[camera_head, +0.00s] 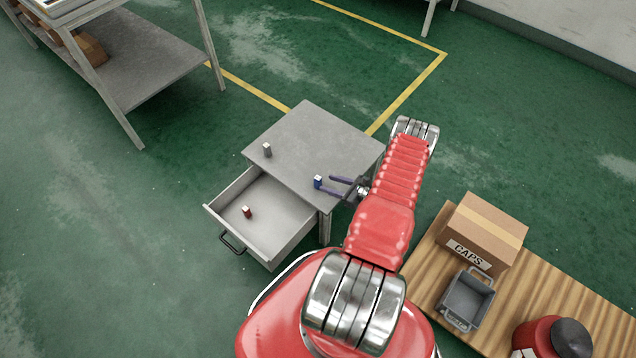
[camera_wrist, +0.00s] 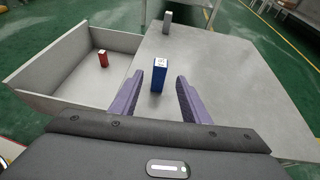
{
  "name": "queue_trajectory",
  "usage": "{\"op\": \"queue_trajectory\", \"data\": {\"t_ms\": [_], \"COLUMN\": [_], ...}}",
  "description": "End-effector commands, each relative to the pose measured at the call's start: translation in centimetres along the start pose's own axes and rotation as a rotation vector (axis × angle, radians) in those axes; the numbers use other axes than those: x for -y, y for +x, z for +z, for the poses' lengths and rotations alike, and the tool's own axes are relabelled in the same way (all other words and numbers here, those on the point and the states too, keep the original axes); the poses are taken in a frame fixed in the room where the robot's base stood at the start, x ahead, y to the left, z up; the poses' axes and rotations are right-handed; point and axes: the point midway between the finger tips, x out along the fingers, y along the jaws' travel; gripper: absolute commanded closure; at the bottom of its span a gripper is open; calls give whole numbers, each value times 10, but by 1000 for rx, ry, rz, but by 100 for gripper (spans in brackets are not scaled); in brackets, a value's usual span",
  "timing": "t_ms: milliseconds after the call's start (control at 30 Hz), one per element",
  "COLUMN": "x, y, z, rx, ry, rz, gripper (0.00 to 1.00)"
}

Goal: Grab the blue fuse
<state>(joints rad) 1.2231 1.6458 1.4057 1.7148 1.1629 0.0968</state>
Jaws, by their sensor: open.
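The blue fuse (camera_head: 318,182) stands upright on the grey table top near its front edge. In the wrist view the blue fuse (camera_wrist: 159,75) stands between the two purple fingers of my gripper (camera_wrist: 160,92), with a gap on each side. My gripper (camera_head: 333,186) is open and low over the table, with its fingertips at the fuse. Nothing is held.
A grey fuse (camera_head: 267,150) stands farther back on the table (camera_head: 310,130). A red fuse (camera_head: 247,212) stands in the open drawer (camera_head: 280,215). A CAPS box (camera_head: 485,232) and a grey bin (camera_head: 468,298) sit on a wooden surface at right.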

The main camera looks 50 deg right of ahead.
Motion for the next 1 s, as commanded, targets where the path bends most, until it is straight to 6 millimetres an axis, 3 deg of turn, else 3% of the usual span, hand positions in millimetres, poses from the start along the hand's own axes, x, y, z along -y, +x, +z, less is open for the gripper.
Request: {"op": "queue_trajectory", "data": {"t_ms": [167, 567, 1000], "x": [0, 0, -1], "y": [16, 20, 67], "z": [0, 0, 2], "rx": [0, 0, 1], "ry": [0, -1, -2], "rz": [0, 1, 1], "gripper": [58, 58, 58]}}
